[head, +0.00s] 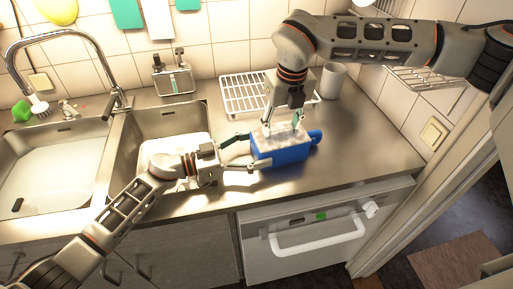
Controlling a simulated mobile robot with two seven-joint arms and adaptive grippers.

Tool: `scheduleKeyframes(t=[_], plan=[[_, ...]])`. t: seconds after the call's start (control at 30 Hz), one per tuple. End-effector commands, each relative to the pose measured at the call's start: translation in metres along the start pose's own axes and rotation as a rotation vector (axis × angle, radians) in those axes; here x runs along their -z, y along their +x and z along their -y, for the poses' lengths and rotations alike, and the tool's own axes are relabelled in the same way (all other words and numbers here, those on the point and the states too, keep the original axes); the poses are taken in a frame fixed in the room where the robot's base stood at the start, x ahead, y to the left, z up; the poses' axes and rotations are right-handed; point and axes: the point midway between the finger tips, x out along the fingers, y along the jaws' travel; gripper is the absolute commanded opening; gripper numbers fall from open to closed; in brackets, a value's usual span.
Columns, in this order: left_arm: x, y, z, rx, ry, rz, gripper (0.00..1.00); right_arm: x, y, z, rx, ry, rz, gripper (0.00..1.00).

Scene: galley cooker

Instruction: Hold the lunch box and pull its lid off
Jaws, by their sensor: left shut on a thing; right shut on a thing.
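The blue lunch box (283,155) stands on the steel counter right of the sinks. Its pale, translucent lid (276,134) covers the top. My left gripper (259,150) comes in from the left and is shut on the box, one finger at the front side and one toward the back. My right gripper (283,127) points down from above and is shut at the lid's top; the exact grip on the lid is small and partly hidden. The lid appears to sit on the box; I cannot tell whether there is a gap.
A white wire rack (243,94) and a light mug (333,79) stand behind the box. A metal caddy (174,79) is at the wall. Two sinks (52,170) with a tap (118,98) lie left. The counter right of the box (365,140) is clear.

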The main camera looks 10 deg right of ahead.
Motion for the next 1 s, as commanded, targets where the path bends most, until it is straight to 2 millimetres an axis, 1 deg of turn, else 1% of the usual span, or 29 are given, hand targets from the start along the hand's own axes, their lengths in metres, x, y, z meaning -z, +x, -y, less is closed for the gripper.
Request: scheduleKeyframes(t=[1.0], plan=[[0.000,0.000,0.000,0.000,0.000,0.000,0.45,-0.005,-0.033,0.000,-0.001,0.000,0.001,0.27]])
